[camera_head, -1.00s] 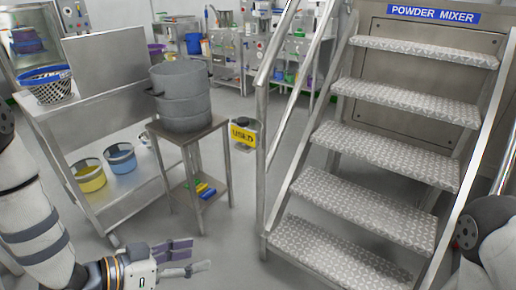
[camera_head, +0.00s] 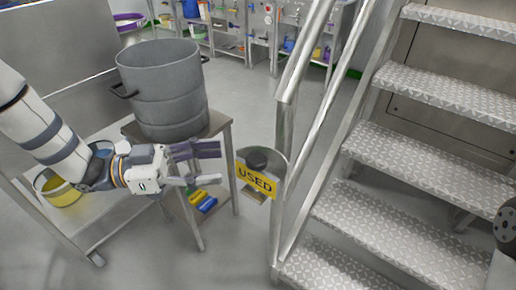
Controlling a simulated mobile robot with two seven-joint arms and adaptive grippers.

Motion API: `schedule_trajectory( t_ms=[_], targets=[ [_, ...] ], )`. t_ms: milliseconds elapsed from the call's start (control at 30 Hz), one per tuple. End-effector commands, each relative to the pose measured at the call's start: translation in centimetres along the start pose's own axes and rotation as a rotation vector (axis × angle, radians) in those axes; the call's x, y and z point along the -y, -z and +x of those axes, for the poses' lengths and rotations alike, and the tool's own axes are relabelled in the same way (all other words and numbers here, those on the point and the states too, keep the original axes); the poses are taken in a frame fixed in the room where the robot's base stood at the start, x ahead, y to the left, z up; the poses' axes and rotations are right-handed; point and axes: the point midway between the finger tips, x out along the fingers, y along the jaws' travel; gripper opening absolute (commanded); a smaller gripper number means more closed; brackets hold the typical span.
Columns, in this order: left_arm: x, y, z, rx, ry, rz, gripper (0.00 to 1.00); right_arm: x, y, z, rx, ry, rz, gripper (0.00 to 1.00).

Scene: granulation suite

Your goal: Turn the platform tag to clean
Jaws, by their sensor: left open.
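The platform tag (camera_head: 256,180) is a yellow plate reading "USED". It hangs at the left side of the platform stairs, beside the handrail post, in front of a grey round container (camera_head: 272,160). My left gripper (camera_head: 207,166) is open and empty, just left of the tag and apart from it, with its fingers pointing right toward it. The tag's other face is hidden. My right gripper is out of view; only a part of my right arm shows at the right edge.
A large grey pot (camera_head: 165,90) stands on a small steel table (camera_head: 222,125) behind my left gripper. Coloured items (camera_head: 203,200) lie on its lower shelf. Steel stairs (camera_head: 375,215) with a handrail (camera_head: 298,65) fill the right. Floor in front of the tag is clear.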

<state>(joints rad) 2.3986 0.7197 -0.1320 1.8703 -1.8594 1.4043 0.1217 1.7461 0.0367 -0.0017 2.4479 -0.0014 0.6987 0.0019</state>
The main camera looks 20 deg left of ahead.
Motion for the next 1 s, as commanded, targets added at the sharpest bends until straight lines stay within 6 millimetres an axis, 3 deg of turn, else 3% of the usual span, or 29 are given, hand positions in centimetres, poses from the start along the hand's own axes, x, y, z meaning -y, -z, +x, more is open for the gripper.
schedule_trajectory(
  t_ms=[100,300,467,700,933,1000],
  targets=[
    [-0.1,-0.2,3.2,0.001,-0.003,-0.004,0.55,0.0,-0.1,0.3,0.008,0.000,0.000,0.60],
    [-0.1,-0.2,7.5,0.002,-0.002,-0.002,0.55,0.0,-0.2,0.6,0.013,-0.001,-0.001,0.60],
    [0.0,-0.1,8.9,0.002,-0.001,-0.002,0.55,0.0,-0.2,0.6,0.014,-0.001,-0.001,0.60],
    [0.0,-0.1,9.1,0.001,0.001,-0.001,0.55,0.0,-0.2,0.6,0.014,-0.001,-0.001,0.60],
    [0.0,-0.1,9.1,0.001,0.001,-0.001,0.05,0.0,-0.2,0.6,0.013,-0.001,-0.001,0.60],
    [0.0,-0.1,9.0,0.001,0.001,-0.001,0.05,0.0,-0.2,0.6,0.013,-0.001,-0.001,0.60]
  ],
)
